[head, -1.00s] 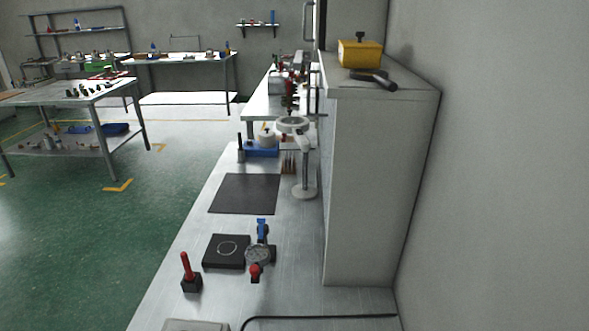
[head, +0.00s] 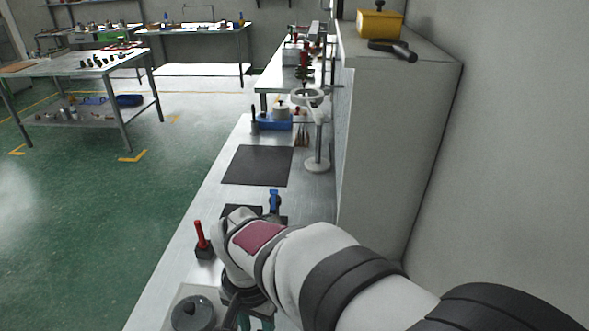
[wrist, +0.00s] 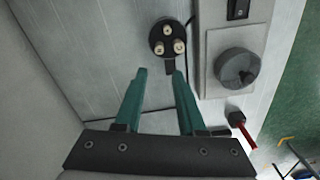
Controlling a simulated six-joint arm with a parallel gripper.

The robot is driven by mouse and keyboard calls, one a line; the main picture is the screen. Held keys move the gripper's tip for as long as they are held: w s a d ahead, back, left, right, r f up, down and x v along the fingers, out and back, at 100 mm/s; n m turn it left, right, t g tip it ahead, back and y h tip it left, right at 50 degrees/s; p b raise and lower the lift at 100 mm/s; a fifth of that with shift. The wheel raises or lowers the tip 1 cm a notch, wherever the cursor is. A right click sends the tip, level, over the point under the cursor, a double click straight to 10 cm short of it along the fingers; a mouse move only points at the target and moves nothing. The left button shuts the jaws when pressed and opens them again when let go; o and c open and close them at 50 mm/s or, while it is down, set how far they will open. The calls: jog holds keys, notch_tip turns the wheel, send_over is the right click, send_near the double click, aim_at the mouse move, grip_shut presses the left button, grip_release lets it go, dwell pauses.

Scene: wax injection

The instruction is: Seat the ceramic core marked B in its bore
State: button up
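My gripper (wrist: 160,73) is open and empty in the wrist view, its two teal fingers apart. Just beyond the fingertips is a round black holder (wrist: 169,64) with three small cream, brass-like pieces standing in it, which look like the cores: one at the back (wrist: 168,29), one at front left (wrist: 160,47) and one at front right (wrist: 179,46). No letter is readable, so I cannot tell which is B. In the head view my gripper (head: 256,321) is low at the bottom edge, partly hidden by my arm. I cannot make out the bore.
A red-handled tool (head: 201,236) stands in a black block. My arm covers most of a black plate (head: 242,210) and a blue-handled clamp (head: 274,200). A dark mat (head: 257,166) lies clear farther back.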

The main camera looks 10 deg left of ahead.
notch_tip(320, 180, down, 13)
jog(key=shift+w+d+f, duration=0.1)
grip_shut()
